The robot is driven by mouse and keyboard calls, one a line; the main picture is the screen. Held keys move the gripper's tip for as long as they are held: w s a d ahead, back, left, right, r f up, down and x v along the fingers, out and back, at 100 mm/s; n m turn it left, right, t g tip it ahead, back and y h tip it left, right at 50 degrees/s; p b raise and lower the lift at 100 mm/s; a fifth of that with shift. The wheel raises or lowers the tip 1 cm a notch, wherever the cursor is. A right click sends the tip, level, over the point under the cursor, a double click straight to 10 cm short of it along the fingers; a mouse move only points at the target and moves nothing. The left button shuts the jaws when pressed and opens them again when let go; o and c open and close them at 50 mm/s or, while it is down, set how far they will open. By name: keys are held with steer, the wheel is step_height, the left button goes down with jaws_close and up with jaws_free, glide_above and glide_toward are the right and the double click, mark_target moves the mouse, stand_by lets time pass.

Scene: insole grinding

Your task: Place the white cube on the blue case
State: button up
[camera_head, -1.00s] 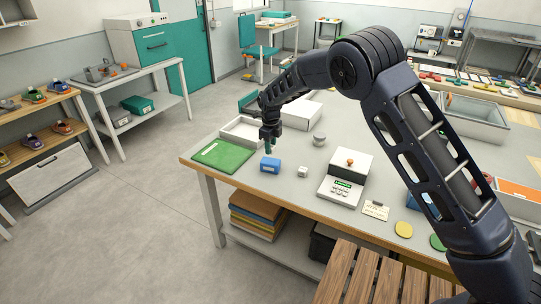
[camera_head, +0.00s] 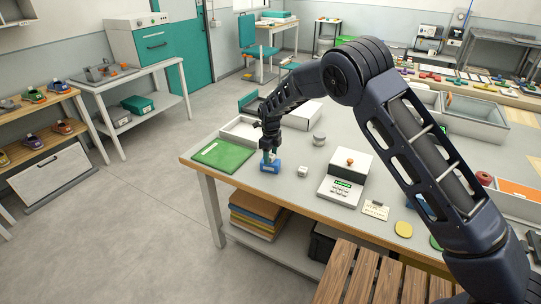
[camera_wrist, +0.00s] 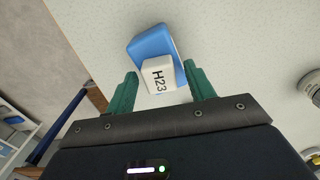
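The blue case (camera_head: 277,168) lies on the workbench near its front left edge. In the wrist view the case (camera_wrist: 150,43) shows behind and below a white cube (camera_wrist: 158,76) marked "H23". The cube appears to be on the case or just above it; I cannot tell whether they touch. My gripper (camera_head: 270,160) points down over the case. Its green fingers stand on either side of the cube in the wrist view (camera_wrist: 160,78), with a narrow gap showing at each side. The gripper looks open.
A green mat (camera_head: 223,155) lies to the left, with an open white tray (camera_head: 240,132) behind.

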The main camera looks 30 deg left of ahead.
mark_target(271, 155)
step_height(271, 155, up, 12)
steer(key=shift+r, duration=0.15)
stand_by(0.7)
